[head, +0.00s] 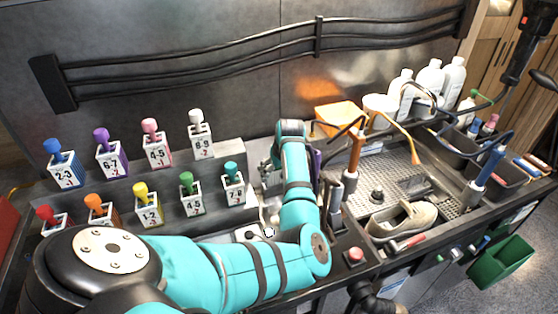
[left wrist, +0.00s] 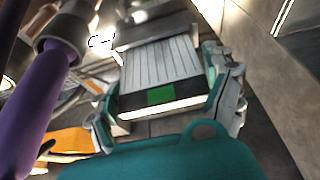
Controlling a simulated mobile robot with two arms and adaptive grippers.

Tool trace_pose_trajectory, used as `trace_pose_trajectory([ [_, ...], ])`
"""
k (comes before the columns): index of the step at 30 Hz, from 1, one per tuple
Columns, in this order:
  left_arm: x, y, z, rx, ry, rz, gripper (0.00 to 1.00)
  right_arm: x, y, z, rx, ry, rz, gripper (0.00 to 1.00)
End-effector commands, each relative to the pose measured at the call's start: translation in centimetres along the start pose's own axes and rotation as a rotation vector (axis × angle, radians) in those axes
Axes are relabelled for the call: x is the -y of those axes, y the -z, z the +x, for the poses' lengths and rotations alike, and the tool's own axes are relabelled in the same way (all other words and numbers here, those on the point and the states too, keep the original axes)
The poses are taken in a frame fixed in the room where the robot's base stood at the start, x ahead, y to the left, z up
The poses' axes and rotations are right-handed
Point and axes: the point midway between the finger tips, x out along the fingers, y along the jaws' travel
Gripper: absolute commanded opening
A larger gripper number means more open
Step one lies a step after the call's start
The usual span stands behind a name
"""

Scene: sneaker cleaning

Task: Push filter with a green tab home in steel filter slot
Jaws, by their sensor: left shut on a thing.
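The filter is a pleated grey panel (left wrist: 160,66) with a dark front edge and a green tab (left wrist: 160,95), seen in the left wrist view. My left gripper (left wrist: 170,88) is shut on the filter, one finger at each side of it. The filter's far end meets the steel filter slot (left wrist: 152,30); how deep it sits inside I cannot tell. In the head view my left gripper (head: 268,168) is beside the steel housing behind my teal arm, and the filter is hidden there. My right gripper is not in view.
A purple-handled tool (left wrist: 48,110) stands close at left in the left wrist view. In the head view a rack of numbered blocks (head: 150,205) is to the left. A sink tray with a sneaker (head: 402,220), an orange-handled tool (head: 353,155) and white bottles (head: 430,80) are to the right.

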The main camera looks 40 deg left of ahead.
Motion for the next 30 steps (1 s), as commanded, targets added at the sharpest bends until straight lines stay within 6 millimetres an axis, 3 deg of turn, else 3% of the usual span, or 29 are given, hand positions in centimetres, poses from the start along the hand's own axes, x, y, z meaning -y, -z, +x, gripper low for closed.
trace_pose_trajectory([
  [14, 0.0, -0.5, 1.2, 0.0, 0.001, 0.0, 0.56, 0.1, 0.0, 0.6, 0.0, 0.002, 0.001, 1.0],
  [15, 0.0, -0.5, 1.2, 0.0, 0.0, 0.0, 0.85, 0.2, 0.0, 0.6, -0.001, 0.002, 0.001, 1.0],
  [18, 0.0, -0.5, 1.1, 0.0, 0.0, 0.0, 0.98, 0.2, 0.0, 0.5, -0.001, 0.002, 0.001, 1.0],
  [30, 0.0, -0.4, 0.7, -0.001, 0.0, 0.0, 1.0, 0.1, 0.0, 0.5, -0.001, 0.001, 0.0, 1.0],
])
